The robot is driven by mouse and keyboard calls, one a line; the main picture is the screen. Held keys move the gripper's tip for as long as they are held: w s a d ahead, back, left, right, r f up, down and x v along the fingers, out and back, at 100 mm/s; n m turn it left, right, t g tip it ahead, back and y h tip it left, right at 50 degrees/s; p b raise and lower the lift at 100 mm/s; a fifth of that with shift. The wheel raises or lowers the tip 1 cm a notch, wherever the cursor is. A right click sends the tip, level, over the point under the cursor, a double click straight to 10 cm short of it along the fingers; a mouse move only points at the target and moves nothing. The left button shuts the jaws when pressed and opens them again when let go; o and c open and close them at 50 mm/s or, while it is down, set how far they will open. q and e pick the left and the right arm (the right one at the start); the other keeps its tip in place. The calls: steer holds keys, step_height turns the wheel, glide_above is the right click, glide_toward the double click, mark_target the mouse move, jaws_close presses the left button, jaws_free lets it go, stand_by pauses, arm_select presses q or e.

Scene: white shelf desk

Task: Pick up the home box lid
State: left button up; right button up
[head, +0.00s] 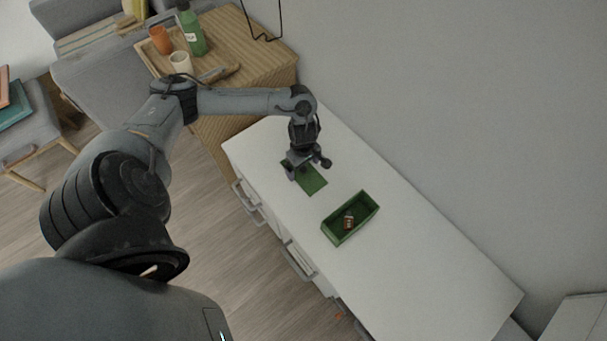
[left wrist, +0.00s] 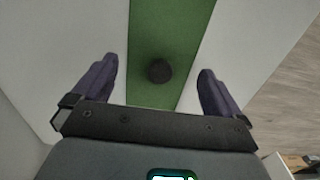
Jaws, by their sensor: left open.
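The home box lid (head: 313,182) is a flat green rectangle lying on the white desk, partly hidden by my left gripper in the head view. In the left wrist view the lid (left wrist: 170,30) runs up the middle and has a dark round knob (left wrist: 159,71). My left gripper (head: 306,172) is over the lid; in the left wrist view its open fingers (left wrist: 155,88) stand one on each side of the knob and the lid, with nothing between them held. The open green box (head: 337,238) sits on the desk to the lower right of the lid. My right gripper is not in view.
A small red and white item (head: 348,221) lies inside the green box. The white desk top (head: 420,270) is clear to the lower right. A grey wall (head: 440,120) runs along the desk's back. A wooden cabinet with a green bottle (head: 191,32) and cups stands at upper left.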

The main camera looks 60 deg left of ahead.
arm_select(q)
steer(key=shift+f, duration=0.6)
steer(key=c, duration=0.8)
steer(key=shift+r, duration=0.1)
steer(key=shift+c, duration=0.2)
